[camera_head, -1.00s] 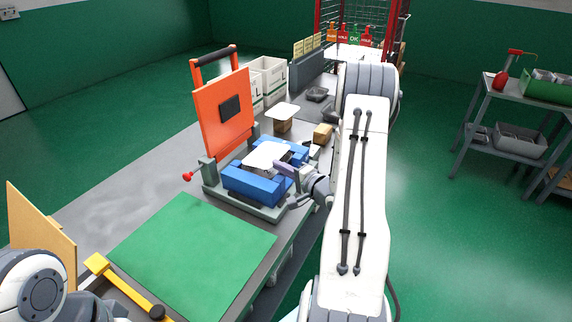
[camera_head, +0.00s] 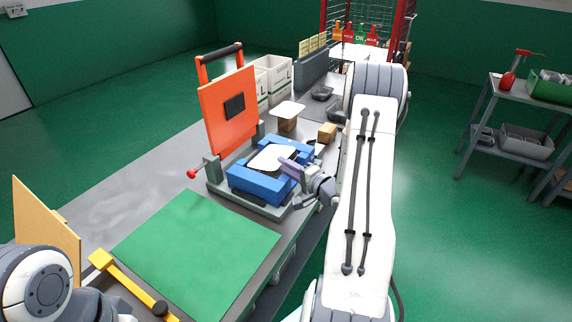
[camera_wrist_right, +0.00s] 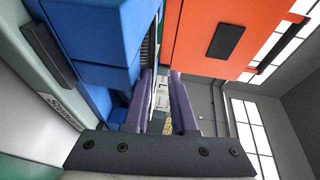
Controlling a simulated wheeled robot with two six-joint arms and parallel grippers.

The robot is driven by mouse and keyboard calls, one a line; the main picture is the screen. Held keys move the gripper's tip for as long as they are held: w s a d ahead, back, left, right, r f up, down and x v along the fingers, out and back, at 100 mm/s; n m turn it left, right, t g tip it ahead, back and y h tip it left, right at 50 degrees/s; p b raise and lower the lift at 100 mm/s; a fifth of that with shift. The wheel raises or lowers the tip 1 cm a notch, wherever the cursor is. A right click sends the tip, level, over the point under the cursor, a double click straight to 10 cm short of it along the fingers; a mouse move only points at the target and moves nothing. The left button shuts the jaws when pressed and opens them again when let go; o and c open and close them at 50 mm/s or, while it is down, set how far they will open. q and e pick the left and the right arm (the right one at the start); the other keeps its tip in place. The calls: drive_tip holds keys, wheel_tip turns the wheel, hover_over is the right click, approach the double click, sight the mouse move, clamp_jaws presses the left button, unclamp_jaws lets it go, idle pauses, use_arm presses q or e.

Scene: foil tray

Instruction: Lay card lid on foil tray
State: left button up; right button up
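A white card lid (camera_head: 271,158) lies roughly flat over the opening of the blue nest (camera_head: 258,185) in the sealing machine. The foil tray cannot be made out; the lid and nest walls hide that space. My right gripper (camera_head: 287,165) is at the lid's right edge, low over the nest. In the right wrist view its two purple fingers (camera_wrist_right: 161,100) stand apart with a gap between them, beside the blue nest (camera_wrist_right: 100,45). A pale strip shows in that gap, and I cannot tell if it is the lid. My left gripper is not clearly in view; only part of that arm shows.
The machine's orange upper plate (camera_head: 229,112) stands raised behind the nest. Another white card (camera_head: 288,109) rests on a small brown block behind. A green mat (camera_head: 195,252) lies clear in front.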

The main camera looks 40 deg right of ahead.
drive_tip(key=s+r+b, duration=0.1)
drive_tip(key=s, duration=0.8)
drive_tip(key=shift+s+d+r, duration=0.15)
drive_tip(key=shift+s+d, duration=0.1)
drive_tip(key=shift+s, duration=0.1)
